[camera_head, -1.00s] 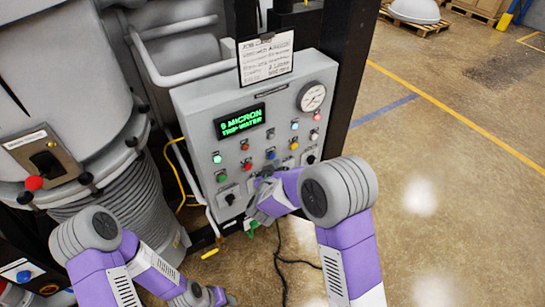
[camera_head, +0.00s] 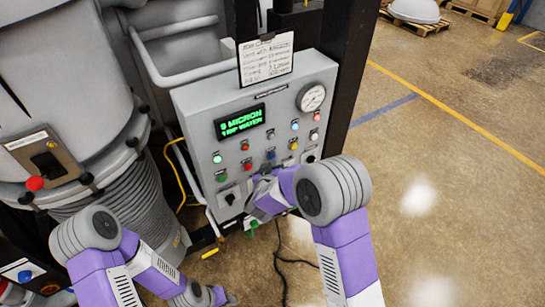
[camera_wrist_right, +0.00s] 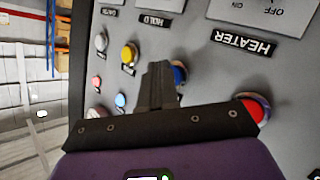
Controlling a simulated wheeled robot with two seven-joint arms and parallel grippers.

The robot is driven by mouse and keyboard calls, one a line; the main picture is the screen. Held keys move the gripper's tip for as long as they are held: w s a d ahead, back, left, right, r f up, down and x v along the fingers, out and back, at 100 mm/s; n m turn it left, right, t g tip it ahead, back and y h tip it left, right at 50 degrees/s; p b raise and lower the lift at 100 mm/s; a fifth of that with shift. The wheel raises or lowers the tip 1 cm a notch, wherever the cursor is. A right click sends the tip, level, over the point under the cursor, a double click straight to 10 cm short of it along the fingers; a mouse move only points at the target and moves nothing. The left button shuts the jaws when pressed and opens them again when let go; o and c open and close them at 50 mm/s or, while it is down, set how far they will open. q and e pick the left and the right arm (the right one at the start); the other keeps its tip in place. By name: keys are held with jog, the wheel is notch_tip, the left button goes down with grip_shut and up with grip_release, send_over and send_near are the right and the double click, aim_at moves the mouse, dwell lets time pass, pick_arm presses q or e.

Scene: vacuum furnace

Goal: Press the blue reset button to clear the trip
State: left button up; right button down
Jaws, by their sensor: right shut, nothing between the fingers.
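The grey control panel (camera_head: 189,118) stands in the middle of the head view. Its blue button (camera_head: 271,155) sits in the lower row, between a red button (camera_head: 247,163) and a yellow one. My right gripper (camera_head: 258,177) is shut and empty, just below the blue button at the panel face. In the right wrist view the closed fingers (camera_wrist_right: 157,82) partly cover the blue button (camera_wrist_right: 180,76); I cannot tell whether they touch it. The green display (camera_head: 240,122) shows a micron reading and a line starting with TRIP. My left gripper (camera_head: 218,297) is low at the left, its jaws unclear.
A round gauge (camera_head: 311,97) and a paper card (camera_head: 266,57) are on the panel's upper part. Several lamps and switches surround the button. The grey furnace vessel (camera_head: 62,75) stands left. Black cable (camera_head: 281,262) lies on the floor; open floor extends right.

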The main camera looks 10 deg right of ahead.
jog(key=shift+w+a, duration=0.1)
jog(key=shift+w, duration=0.15)
dwell(0.4)
jog(key=shift+s, duration=0.1)
jog(key=shift+s+d, duration=0.25)
jog(key=shift+s, duration=0.4)
jog(key=shift+s+d, duration=0.3)
jog(key=shift+s, duration=0.5)
jog(key=shift+s+d, duration=0.25)
jog(key=shift+s, duration=0.5)
jog(key=shift+s+d, duration=0.3)
jog(key=shift+s, duration=0.5)
jog(key=shift+f, duration=0.1)
